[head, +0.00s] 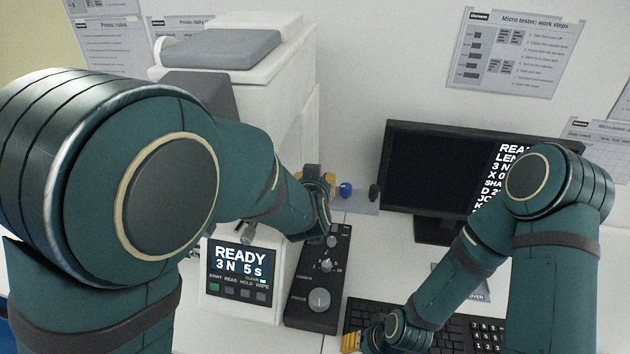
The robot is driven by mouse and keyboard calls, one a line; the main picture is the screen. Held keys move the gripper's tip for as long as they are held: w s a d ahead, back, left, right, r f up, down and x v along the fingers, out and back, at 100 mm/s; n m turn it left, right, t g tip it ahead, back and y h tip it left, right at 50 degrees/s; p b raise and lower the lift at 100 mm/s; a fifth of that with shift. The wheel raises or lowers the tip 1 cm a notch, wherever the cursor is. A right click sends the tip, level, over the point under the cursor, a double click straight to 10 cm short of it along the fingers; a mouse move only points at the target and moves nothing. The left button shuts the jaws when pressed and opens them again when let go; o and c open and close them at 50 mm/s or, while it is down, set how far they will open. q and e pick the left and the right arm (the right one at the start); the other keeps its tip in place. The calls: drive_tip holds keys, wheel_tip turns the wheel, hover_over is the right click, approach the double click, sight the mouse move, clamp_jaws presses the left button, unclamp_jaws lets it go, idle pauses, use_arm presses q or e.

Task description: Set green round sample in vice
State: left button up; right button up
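I cannot make out the green round sample; my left arm covers much of the tester's front. My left gripper (328,178) is at the tester's stage, mostly hidden behind its own wrist, with a bit of yellow showing. I cannot tell whether it is open, shut or holding something. A small grey block beside it may be part of the vice, but the vice is not clearly visible. A blue knob (345,190) and a dark knob (374,193) sit just right of this gripper. My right gripper (350,342) is low, by the keyboard's left end, and only partly visible.
The white tester (290,100) stands behind my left arm, its display (240,262) reading READY, 3 N 5 s. A black control box (319,285) with dials stands right of the display. A monitor (430,170) and a keyboard (455,328) are at the right, partly behind my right arm.

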use_arm(q)
drive_tip(key=shift+f, duration=0.25)
use_arm(e)
drive_tip(key=shift+f, duration=0.1)
idle(0.5)
use_arm(q)
drive_tip(key=o, duration=1.2)
drive_tip(key=shift+c, duration=0.2)
drive_tip(key=shift+s, duration=0.1)
drive_tip(key=v, duration=1.2)
drive_tip(key=shift+a+r, duration=0.1)
